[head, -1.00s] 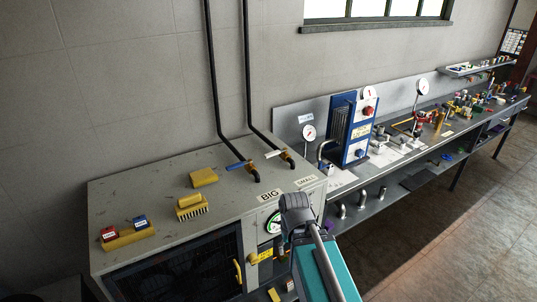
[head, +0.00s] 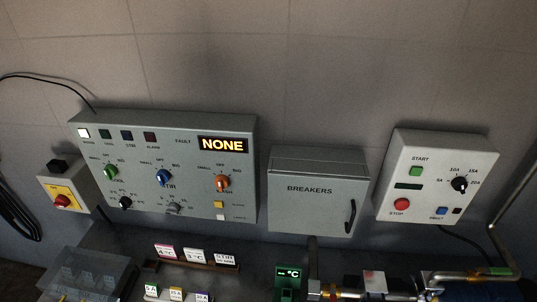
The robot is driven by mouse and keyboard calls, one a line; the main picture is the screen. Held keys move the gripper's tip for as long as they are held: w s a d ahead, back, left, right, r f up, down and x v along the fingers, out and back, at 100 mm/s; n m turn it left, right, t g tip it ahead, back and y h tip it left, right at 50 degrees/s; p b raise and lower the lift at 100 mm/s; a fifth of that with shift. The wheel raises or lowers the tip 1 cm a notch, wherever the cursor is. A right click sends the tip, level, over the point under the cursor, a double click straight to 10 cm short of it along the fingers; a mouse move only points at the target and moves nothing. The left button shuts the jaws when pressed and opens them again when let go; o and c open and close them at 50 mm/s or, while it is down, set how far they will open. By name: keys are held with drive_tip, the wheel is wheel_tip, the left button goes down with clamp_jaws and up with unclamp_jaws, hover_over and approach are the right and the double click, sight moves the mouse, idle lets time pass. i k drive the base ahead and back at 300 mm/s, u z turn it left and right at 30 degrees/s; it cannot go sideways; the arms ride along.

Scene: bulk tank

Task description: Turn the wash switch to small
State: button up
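The wash switch is the orange knob (head: 222,182) at the right of a grey control panel (head: 130,195) in the head view. Its label is partly covered and reads as "ASH". SMALL is printed at its upper left and BIG at its upper right. Its pointer looks roughly upright, but it is too small to be sure which mark it faces. A green cool knob (head: 110,172) and a blue stir knob (head: 163,177) sit to its left. My gripper is not in view.
A lit display (head: 222,145) reads NONE. A breakers box (head: 315,200) stands right of the panel, then a white start/stop box (head: 405,165). A red switch on a yellow plate (head: 62,201) is at left. Label blocks (head: 195,256) and pipes (head: 375,284) occupy the bench below.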

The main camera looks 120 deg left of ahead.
sight(222, 182)
drive_tip(key=u, duration=4.95)
drive_tip(key=k, duration=0.3)
drive_tip(key=z, duration=0.5)
